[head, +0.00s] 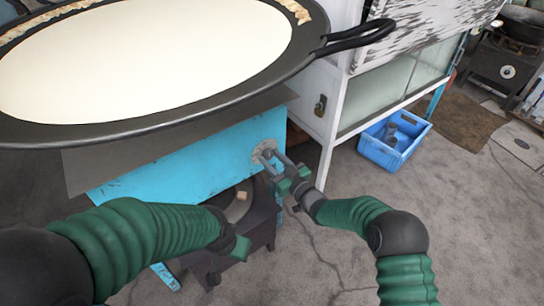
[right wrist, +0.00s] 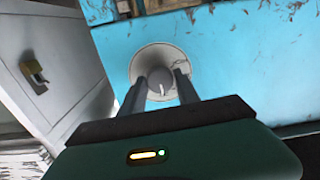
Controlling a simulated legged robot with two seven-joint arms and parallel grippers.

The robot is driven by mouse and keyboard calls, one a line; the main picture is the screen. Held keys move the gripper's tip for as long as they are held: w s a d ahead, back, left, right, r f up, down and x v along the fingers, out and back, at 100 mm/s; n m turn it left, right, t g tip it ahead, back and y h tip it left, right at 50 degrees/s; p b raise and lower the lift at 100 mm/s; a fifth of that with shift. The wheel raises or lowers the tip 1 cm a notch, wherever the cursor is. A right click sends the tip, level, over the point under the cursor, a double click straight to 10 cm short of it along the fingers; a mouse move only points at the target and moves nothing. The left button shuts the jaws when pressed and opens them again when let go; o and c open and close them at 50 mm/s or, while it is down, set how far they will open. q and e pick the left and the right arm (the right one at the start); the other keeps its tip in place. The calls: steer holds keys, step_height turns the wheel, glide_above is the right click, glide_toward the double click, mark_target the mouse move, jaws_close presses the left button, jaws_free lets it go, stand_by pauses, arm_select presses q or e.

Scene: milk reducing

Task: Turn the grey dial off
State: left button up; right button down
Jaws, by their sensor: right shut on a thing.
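The grey dial (right wrist: 161,81) sits on a pale round plate (right wrist: 148,62) on the blue panel, with its white mark pointing downward in the right wrist view. In the head view the pale plate (head: 259,146) shows at the panel's right end, and the dial is partly hidden by the fingers. My right gripper (head: 270,155) is shut on the dial, with one finger on each side of it. My left gripper (head: 236,248) is low in front of the blue stand; its fingers cannot be made out.
A wide black pan (head: 170,125) of white milk stands above the blue panel (head: 190,160). A dark burner (head: 262,225) is below. A white cabinet (head: 322,90) and a blue crate (head: 372,153) stand to the right. The floor (head: 470,220) at right is clear.

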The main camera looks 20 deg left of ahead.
steer(key=shift+f+m, duration=0.15)
steer(key=shift+m, duration=0.25)
steer(key=c, duration=0.9)
jaws_free()
steer(key=p+v, duration=0.6)
steer(key=v, duration=1.1)
steer(key=shift+f, duration=0.1)
